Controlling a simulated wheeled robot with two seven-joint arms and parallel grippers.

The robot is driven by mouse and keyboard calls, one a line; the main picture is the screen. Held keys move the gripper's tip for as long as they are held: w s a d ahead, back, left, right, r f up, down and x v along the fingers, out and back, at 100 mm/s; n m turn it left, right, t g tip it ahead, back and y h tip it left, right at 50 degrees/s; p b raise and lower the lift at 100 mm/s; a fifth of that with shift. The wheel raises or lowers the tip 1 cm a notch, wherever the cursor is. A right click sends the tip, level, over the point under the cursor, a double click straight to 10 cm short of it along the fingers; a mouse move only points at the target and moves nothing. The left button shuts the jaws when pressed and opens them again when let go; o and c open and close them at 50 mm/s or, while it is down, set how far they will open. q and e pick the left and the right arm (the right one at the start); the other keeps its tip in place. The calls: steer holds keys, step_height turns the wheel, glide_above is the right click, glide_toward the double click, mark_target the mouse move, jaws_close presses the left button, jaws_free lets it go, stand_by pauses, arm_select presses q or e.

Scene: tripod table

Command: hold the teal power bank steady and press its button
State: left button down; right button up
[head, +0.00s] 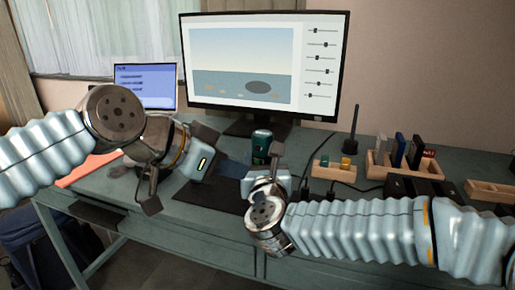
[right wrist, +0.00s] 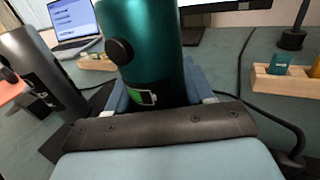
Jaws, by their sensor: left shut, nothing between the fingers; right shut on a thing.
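The teal power bank (head: 262,146) stands upright in front of the monitor, its lower part hidden by my right arm in the head view. In the right wrist view the power bank (right wrist: 155,45) is a rounded teal body with a dark round button (right wrist: 119,50) on its side and a green battery mark below. My right gripper (head: 262,172) is shut on its lower part, blue fingers on either side. My left gripper (head: 228,167) is shut and empty, left of the power bank; its fingertips are hard to make out. Nothing covers the button in the wrist view.
A monitor (head: 265,60) and a laptop (head: 147,87) stand behind. To the right are a small wooden holder (head: 333,172), a larger wooden organizer (head: 378,171) and a dark stand (head: 350,146). Black cables run over the desk. A dark mat (head: 215,194) lies near the front edge.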

stand_by(0.3)
steer(key=o, duration=1.4)
steer(key=shift+o, duration=0.2)
